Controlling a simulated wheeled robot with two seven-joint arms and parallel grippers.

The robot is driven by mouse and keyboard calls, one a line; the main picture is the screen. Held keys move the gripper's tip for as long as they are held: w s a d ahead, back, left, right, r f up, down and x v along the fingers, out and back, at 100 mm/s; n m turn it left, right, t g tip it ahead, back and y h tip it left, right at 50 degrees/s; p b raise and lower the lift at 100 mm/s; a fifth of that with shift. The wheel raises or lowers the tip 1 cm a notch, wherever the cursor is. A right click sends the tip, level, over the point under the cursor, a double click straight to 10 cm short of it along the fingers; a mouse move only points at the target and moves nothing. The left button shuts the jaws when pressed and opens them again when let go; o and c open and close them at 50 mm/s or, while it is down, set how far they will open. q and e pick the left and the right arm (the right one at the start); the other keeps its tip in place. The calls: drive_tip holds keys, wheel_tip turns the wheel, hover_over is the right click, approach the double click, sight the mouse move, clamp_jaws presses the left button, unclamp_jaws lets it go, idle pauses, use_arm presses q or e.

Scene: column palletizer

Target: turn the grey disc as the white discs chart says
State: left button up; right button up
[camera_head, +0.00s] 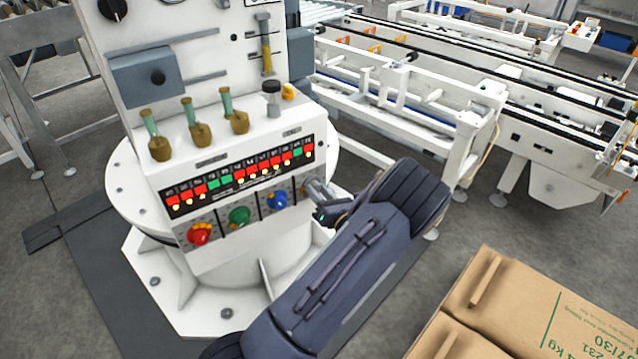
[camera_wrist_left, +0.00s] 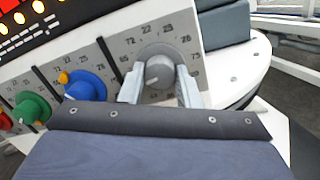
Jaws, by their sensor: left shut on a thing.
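The grey disc (camera_wrist_left: 160,72) is a round knob on a grey plate with numbers around it, at the right end of a row of knobs. A pale mark shows on its lower left part. My left gripper (camera_wrist_left: 160,90) is shut on it, one finger on each side. In the head view my left gripper (camera_head: 319,196) reaches the panel's right end and mostly covers the disc. My right gripper is not in view. I cannot make out a white discs chart in either view.
Red (camera_head: 200,234), green (camera_head: 239,216) and blue (camera_head: 278,201) knobs sit left of the disc, below a strip of red and green displays (camera_head: 240,178). Brass-coloured parts stand on the ledge above. Cardboard boxes (camera_head: 530,310) lie at lower right, and a conveyor (camera_head: 430,110) runs behind.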

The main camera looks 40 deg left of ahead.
use_arm(q)
drive_tip(key=shift+m+p, duration=0.7)
drive_tip(key=shift+m, duration=0.3)
drive_tip(key=o, duration=1)
drive_tip(key=v, duration=0.8)
drive_tip(key=shift+a, duration=0.1)
